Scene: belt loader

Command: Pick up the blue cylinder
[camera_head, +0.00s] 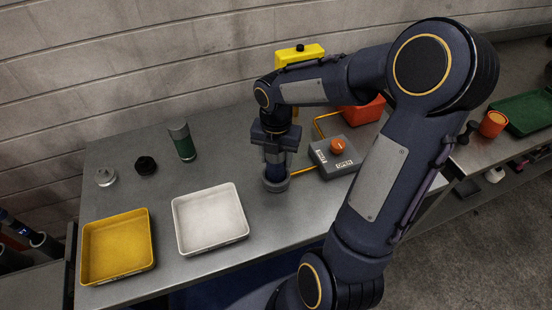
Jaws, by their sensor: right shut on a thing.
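The blue cylinder (275,173) stands upright on the grey table, left of the orange-button box. A grey ring-like part (277,185) surrounds its foot; I cannot tell if it belongs to the cylinder or to the table. My right gripper (275,155) points down from above and is shut on the blue cylinder, hiding its upper part. I cannot make out a gap under the cylinder. My left gripper is not in view.
A white tray (184,241) and a yellow tray (88,250) lie at the front left. A green cylinder (184,144), a black knob (146,166) and a clear piece (105,177) stand behind. The button box (322,158) is close right of the gripper.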

